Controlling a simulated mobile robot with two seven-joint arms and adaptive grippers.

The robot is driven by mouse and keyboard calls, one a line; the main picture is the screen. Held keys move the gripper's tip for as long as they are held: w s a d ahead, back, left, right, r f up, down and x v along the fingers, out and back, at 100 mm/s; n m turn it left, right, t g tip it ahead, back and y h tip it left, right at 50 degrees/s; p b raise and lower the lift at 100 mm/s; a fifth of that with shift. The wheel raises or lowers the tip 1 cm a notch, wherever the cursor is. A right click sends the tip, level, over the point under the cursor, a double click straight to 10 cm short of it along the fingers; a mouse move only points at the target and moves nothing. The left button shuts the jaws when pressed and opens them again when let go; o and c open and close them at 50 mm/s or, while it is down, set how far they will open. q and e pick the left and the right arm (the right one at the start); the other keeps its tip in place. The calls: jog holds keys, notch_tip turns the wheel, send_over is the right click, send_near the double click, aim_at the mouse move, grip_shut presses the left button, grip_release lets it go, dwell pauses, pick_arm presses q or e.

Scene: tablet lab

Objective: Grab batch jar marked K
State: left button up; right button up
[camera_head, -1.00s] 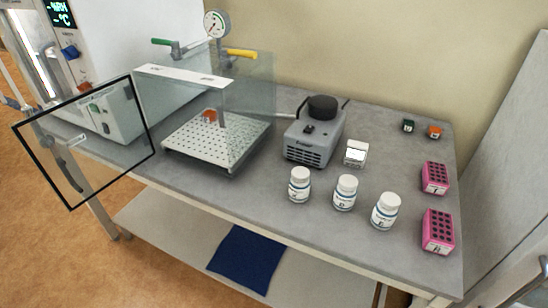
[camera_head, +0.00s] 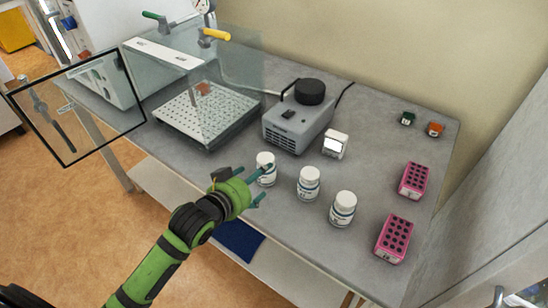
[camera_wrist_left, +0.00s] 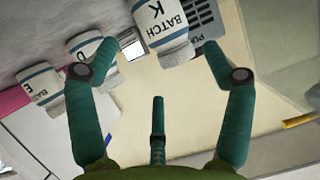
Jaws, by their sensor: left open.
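Jar K (camera_wrist_left: 162,28), white with a blue stripe and "BATCH K" on its label, is ahead of my left gripper in the wrist view, between the fingertips in that picture. It is the leftmost jar (camera_head: 265,165) in the head view, standing on the bench. My left gripper (camera_head: 252,184) is open and empty at the near side of this jar; contact cannot be told. Jar D (camera_wrist_left: 85,45) and jar E (camera_wrist_left: 42,86) stand in a row beside it; in the head view they are the middle jar (camera_head: 308,184) and right jar (camera_head: 343,209).
Behind the jars stand a grey device (camera_head: 297,125) with a black top and a small white box (camera_head: 335,144). A glass-sided chamber with a perforated plate (camera_head: 205,115) is left. Pink racks (camera_head: 413,181) are right. The bench's front edge lies under my arm.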

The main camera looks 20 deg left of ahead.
aim_at(265, 174)
pick_arm(q)
jog(key=shift+w+d, duration=0.1)
jog(key=shift+w, duration=0.1)
jog(key=shift+w+d+f+p, duration=0.1)
jog(key=shift+w+f+p, duration=0.4)
jog(key=shift+w+f, duration=0.05)
jog(key=shift+x, duration=1.2)
jog(key=shift+w+d+f+p, duration=0.15)
jog(key=shift+w+f+p, duration=0.15)
jog(key=shift+w+f, duration=0.25)
jog(key=c, duration=0.7)
jog(key=shift+c, duration=1.3)
pick_arm(e)
jog(key=shift+g, duration=0.3)
jog(key=shift+s+d+r, duration=0.15)
jog(key=shift+s+r, duration=0.15)
jog(key=shift+s, duration=0.4)
jog(key=shift+s+d+r, duration=0.15)
jog(key=shift+s+r, duration=0.1)
jog(key=shift+s, duration=0.5)
jog(key=shift+s+d+r, duration=0.15)
jog(key=shift+s+r, duration=0.15)
jog(key=shift+s, duration=0.4)
